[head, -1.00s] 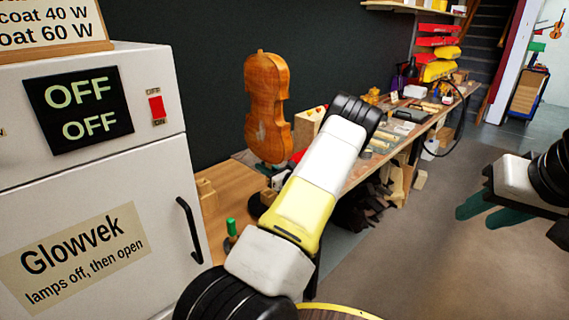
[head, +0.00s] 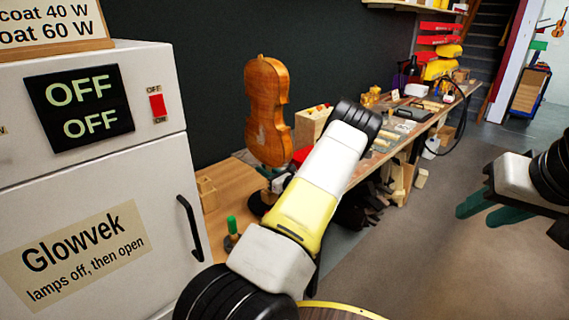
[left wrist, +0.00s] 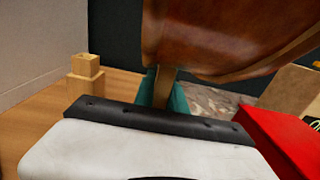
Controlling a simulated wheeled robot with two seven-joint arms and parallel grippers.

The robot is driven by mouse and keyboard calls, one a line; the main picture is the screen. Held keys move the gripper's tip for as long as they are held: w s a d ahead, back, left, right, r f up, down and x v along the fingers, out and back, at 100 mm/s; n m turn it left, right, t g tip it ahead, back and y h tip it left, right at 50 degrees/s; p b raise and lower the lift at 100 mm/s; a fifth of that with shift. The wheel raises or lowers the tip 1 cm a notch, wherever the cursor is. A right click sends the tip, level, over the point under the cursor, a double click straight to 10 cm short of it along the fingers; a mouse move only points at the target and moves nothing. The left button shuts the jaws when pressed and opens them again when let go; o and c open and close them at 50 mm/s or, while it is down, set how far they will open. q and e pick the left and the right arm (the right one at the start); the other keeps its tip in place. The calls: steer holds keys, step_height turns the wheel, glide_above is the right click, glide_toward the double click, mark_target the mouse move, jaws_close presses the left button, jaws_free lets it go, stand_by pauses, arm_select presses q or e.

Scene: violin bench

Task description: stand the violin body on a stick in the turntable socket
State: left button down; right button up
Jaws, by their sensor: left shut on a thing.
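The brown violin body (head: 266,112) stands upright in the head view, against the dark wall. In the left wrist view its lower end (left wrist: 225,35) fills the top. A stick (left wrist: 164,88) comes down from it between the teal fingers of my left gripper (left wrist: 163,92), which is shut on the stick. In the head view this gripper is largely hidden by my own arm. A dark round base, apparently the turntable (head: 257,203), shows partly below the violin; its socket is hidden, and I cannot tell whether the stick touches it. My right gripper (head: 489,207) is open and empty at the right.
A white cabinet (head: 95,180) with a dark handle stands close at left. Small wooden blocks (head: 206,193) and a green-handled tool (head: 232,230) are on the bench near it. A wooden box (head: 312,124) and a red object (left wrist: 278,140) are right of the violin. The floor at right is clear.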

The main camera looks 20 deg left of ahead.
mark_target(266, 189)
arm_select(q)
steer(key=shift+f, duration=2.55)
steer(key=c, duration=1.3)
jaws_free()
steer(key=v, duration=0.7)
steer(key=shift+s+d, duration=0.15)
steer(key=shift+d, duration=0.35)
